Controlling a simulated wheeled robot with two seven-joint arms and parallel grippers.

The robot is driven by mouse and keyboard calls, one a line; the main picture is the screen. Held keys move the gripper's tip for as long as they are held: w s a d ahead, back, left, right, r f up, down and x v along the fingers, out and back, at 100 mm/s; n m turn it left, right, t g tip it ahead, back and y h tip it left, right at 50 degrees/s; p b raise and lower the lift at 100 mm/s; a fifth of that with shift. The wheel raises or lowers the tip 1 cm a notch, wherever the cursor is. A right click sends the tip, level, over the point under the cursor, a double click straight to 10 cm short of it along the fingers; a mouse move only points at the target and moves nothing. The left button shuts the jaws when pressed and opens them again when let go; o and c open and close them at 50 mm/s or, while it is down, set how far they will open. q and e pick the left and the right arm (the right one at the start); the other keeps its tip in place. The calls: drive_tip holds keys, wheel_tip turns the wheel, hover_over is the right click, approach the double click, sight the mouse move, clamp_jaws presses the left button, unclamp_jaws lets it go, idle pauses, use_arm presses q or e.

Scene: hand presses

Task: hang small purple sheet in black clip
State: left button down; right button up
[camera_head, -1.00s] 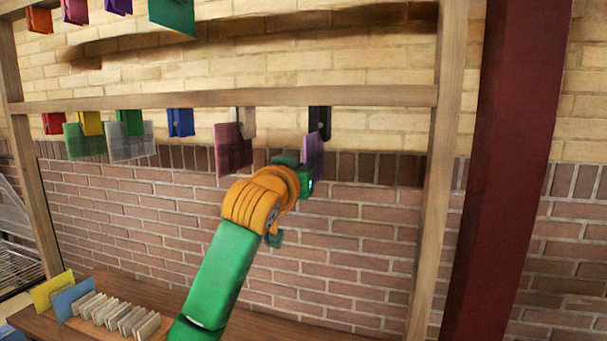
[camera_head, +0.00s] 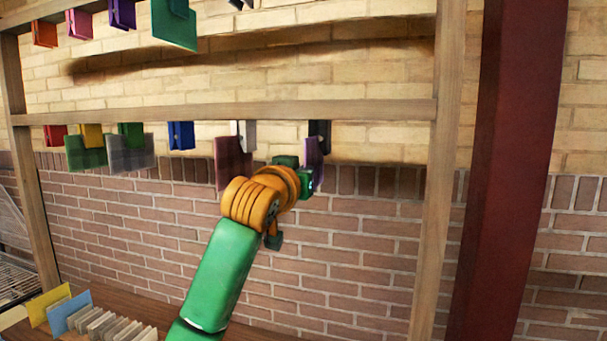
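The small purple sheet (camera_head: 312,152) hangs upright, seen nearly edge-on, just under the wooden rail. The black clip (camera_head: 320,130) hangs from that rail, and the sheet's upper edge overlaps the clip's lower part. I cannot tell whether the sheet is between the clip's jaws. My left gripper (camera_head: 307,183) is at the sheet's lower part and appears shut on it. Its fingertips are mostly hidden by my orange wrist. My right gripper is not in view.
A white clip (camera_head: 246,134) with a maroon sheet (camera_head: 232,162) hangs close to the left. Blue (camera_head: 181,135), green, yellow and red clips hang further left on the rail (camera_head: 380,110). A wooden post (camera_head: 432,230) stands right. Below is a table with small sheets (camera_head: 70,310).

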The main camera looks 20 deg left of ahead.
use_arm(q)
drive_tip(key=c, duration=0.8)
unclamp_jaws()
drive_tip(key=shift+o, duration=0.2)
drive_tip(key=shift+s, duration=0.1)
drive_tip(key=s+b, duration=0.5)
drive_tip(key=s, duration=0.2)
drive_tip(key=shift+b, duration=0.4)
